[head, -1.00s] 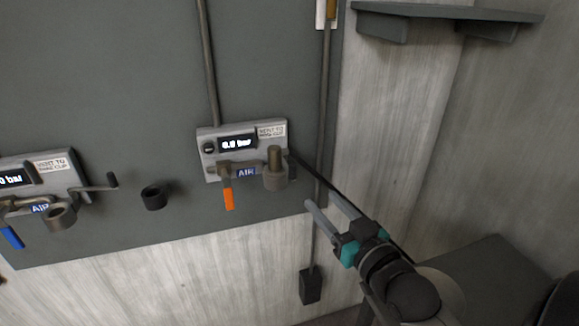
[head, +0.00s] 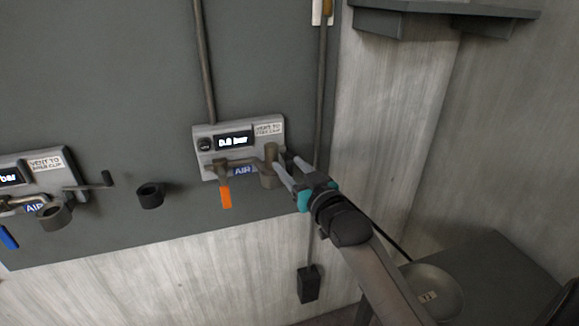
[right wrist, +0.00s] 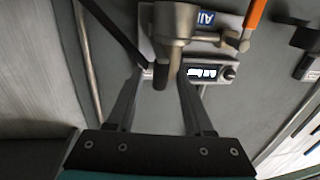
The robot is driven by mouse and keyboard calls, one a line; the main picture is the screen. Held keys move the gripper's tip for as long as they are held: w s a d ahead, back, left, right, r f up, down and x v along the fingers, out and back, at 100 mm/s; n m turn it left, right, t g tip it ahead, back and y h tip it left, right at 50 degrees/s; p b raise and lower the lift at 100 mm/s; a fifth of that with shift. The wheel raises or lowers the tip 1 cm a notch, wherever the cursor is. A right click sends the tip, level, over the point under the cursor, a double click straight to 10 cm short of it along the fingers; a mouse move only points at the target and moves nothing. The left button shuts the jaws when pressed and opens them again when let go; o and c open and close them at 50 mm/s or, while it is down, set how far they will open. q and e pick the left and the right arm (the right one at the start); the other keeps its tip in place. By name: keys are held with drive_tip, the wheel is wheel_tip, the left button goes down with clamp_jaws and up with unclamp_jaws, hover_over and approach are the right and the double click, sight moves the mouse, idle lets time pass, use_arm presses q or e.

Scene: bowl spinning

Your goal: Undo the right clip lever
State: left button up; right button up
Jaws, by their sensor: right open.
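The right air unit (head: 202,150) is a light grey panel on the dark wall, with a display reading about 0.0 bar and an orange handle (head: 226,197) pointing down. A brown-grey cylindrical fitting (head: 270,172) stands out at its right end. In the right wrist view a short dark lever (right wrist: 160,77), apparently the clip lever, lies by the fitting (right wrist: 174,20), between my fingertips. In the head view I cannot make this lever out. My right gripper (head: 286,164) is open at the fitting's right side, its fingers (right wrist: 160,72) either side of the lever. Contact is unclear. My left gripper is out of view.
A similar left unit (head: 68,160) has a blue handle (head: 8,238) and a crank-like lever (head: 104,181) sticking out. A black ring (head: 150,195) is on the wall between. A vertical pipe (head: 322,90) runs close behind my gripper. A round bowl (head: 412,275) sits lower right.

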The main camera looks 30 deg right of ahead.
drive_tip(key=shift+w, duration=0.5)
drive_tip(key=shift+c, duration=0.4)
clamp_jaws()
idle(0.8)
